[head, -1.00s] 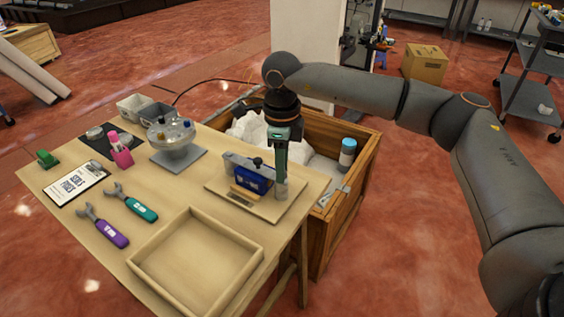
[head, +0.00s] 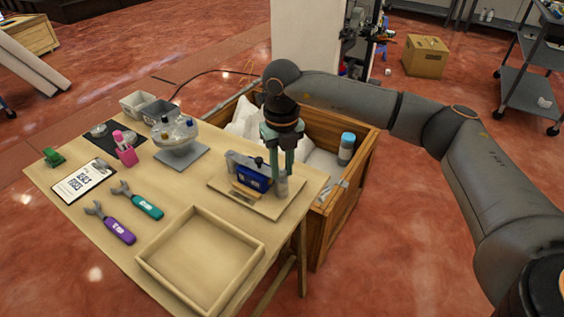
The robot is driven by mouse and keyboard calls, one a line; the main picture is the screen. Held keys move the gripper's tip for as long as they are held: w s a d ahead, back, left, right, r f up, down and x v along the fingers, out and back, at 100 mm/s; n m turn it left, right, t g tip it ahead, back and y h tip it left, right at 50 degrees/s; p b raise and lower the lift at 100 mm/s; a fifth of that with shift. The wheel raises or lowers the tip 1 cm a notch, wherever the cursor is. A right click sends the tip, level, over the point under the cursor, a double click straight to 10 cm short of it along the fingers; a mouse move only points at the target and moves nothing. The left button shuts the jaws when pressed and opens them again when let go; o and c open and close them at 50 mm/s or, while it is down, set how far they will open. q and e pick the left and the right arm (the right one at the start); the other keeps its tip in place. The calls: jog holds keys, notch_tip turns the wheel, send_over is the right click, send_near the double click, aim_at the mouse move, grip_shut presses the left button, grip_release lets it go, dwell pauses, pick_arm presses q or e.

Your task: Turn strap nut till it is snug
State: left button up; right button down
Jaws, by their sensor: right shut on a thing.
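My right gripper (head: 282,178) points straight down at the right end of a light wooden board (head: 252,207) on the table. Its two green fingers are shut on a small grey piece at the board, which I take to be the strap nut; the fingers mostly hide it. Just below the fingertips shows a grey cylinder (head: 281,191). Left of the fingers, a blue block (head: 252,178) stands on the board with a grey plate (head: 236,163) behind it. Whether the nut is snug cannot be seen. My left gripper is not in view.
An empty wooden tray (head: 165,279) lies at the table's front. Purple (head: 117,231) and teal (head: 146,206) wrenches lie left of it. A wooden crate (head: 345,215) with a blue-capped bottle (head: 346,149) stands right of the table.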

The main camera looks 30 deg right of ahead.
aim_at(282, 172)
jog(key=m+p, duration=0.1)
jog(key=m, duration=0.2)
jog(key=shift+r, duration=0.15)
jog(key=shift+m+p, duration=0.4)
jog(key=shift+m, duration=0.9)
jog(key=c, duration=0.7)
grip_release()
notch_tip(282, 172, up, 12)
jog(key=shift+r+p, duration=0.15)
jog(key=shift+p, duration=0.35)
